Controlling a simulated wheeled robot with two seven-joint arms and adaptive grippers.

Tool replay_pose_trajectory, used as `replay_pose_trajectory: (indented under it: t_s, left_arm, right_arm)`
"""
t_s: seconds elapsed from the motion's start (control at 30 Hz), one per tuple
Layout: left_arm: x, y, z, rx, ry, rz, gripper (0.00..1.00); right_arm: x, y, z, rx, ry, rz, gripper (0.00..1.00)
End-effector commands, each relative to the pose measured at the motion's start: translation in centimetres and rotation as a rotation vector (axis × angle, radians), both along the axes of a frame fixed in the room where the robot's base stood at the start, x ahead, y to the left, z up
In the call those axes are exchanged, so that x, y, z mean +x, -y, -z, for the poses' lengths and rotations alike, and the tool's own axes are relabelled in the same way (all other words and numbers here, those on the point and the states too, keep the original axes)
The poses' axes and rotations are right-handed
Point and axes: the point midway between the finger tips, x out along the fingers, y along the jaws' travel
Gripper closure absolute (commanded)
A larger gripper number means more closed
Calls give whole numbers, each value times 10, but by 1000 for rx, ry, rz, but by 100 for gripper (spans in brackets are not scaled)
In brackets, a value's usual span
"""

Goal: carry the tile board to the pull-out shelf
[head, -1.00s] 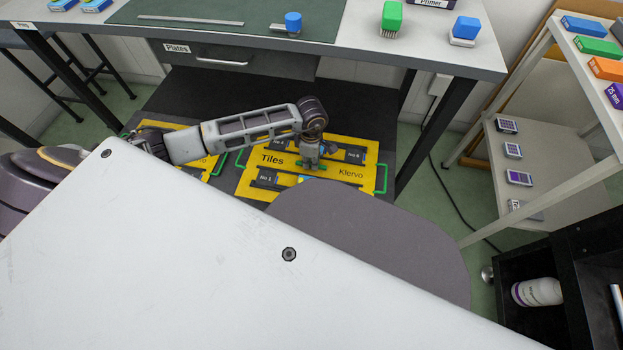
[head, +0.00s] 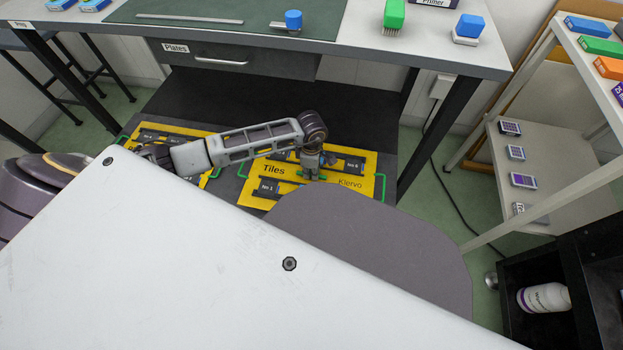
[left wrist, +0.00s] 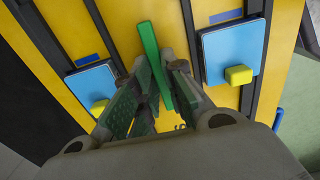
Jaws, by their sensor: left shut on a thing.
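The tile board (head: 350,188) is a yellow panel lettered "Tiles" and "Klervo", with dark rails, in the head view. It lies over the dark pull-out shelf (head: 228,186) under the bench; I cannot tell whether it touches. My left gripper (head: 309,177) comes down on its middle from above. In the left wrist view, my left gripper's fingers (left wrist: 160,98) are shut on the board's green handle bar (left wrist: 150,52). Blue tiles (left wrist: 232,50) with yellow knobs sit on the rails either side. My right gripper is not in view.
A second yellow board (head: 190,143) lies at left on the shelf. A bench leg (head: 437,135) stands right of the shelf. A light rack (head: 560,175) and a black cabinet with a white bottle (head: 545,298) are at right. The bench top overhangs the shelf's back.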

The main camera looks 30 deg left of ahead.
Motion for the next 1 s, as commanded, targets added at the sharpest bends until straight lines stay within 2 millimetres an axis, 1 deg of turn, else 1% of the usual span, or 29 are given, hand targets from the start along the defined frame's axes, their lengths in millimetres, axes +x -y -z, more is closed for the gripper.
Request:
replay_pose_trajectory:
  t_s: [0.17,0.4,0.53,0.67,1.0]
  left_arm:
    - [0,1,10,-2,1,0,100]
    - [1,1,35,-2,1,0,100]
    - [0,0,45,-1,0,-1,100]
    - [0,1,49,-2,1,0,100]
    - [1,0,49,-1,1,0,100]
  right_arm:
    - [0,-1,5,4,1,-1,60]
    - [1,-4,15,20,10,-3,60]
    - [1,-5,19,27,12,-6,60]
    - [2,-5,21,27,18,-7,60]
    - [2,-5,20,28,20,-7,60]
